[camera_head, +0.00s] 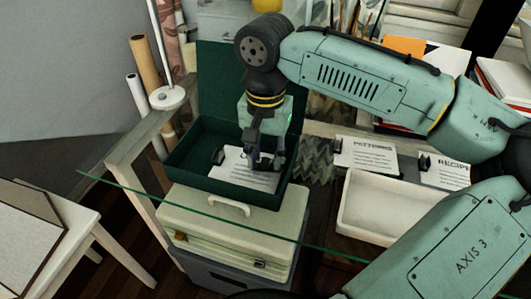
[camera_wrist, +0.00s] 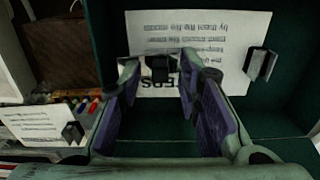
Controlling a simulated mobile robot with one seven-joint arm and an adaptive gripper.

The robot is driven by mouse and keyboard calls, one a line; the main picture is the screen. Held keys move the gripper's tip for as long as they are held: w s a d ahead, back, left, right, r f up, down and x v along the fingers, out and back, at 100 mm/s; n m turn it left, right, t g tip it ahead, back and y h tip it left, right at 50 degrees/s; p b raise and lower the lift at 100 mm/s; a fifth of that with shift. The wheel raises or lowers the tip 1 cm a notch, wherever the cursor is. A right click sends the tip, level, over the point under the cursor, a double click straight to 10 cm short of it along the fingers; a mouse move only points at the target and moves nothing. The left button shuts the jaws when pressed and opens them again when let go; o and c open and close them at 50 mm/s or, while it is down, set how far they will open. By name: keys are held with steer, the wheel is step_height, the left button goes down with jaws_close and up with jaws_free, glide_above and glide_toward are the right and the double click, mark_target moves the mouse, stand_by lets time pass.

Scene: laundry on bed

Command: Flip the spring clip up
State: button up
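An open dark green box (camera_head: 195,181) holds a white printed card (camera_head: 232,172). A black spring clip (camera_head: 218,156) is at the card's left edge. In the wrist view the card (camera_wrist: 205,35) appears upside down, with the clip (camera_wrist: 260,63) at its right edge, outside my fingers. My gripper (camera_head: 265,163) points down into the box over the card. In the wrist view its purple-padded fingers (camera_wrist: 160,75) are apart. A small dark block (camera_wrist: 159,68) shows between the fingertips; I cannot tell what it is or whether they touch it.
The green box stands on a cream case (camera_head: 230,234). A glass edge (camera_head: 120,198) crosses in front. Rolls (camera_head: 146,62) stand at the left.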

jaws_close()
stand_by(0.6)
